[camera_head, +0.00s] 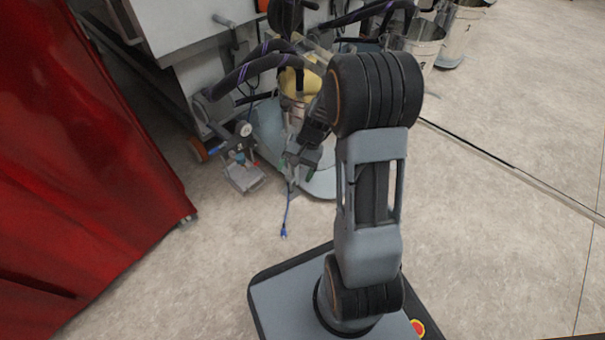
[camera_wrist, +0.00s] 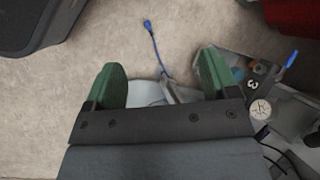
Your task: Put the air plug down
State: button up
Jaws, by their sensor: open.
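A blue plug (camera_head: 283,233) is at the lower end of a thin blue cord, seen against the floor below my gripper (camera_head: 303,160). In the wrist view the plug (camera_wrist: 147,25) lies beyond the fingertips, and its cord runs back to between the fingers. My gripper (camera_wrist: 160,73) has its two green fingers wide apart. No finger visibly touches the plug or cord. I cannot tell whether the plug hangs or rests on the floor.
A machine with dark hoses (camera_head: 250,62) and a pressure gauge (camera_head: 245,129) stands beyond my gripper. The gauge (camera_wrist: 260,110) is right of the fingers in the wrist view. A red curtain or panel (camera_head: 80,150) fills the left. Open floor (camera_head: 500,200) lies right.

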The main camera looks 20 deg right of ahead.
jog(key=s+a+r+n+t+h, duration=0.1)
jog(key=s+r+n+t+h, duration=0.1)
jog(key=s+r, duration=0.3)
jog(key=s+a+r+n+t+h, duration=0.2)
jog(key=s+r+n+h, duration=0.1)
jog(key=s+r+n, duration=0.2)
jog(key=shift+s+r, duration=0.65)
jog(key=shift+r, duration=0.6)
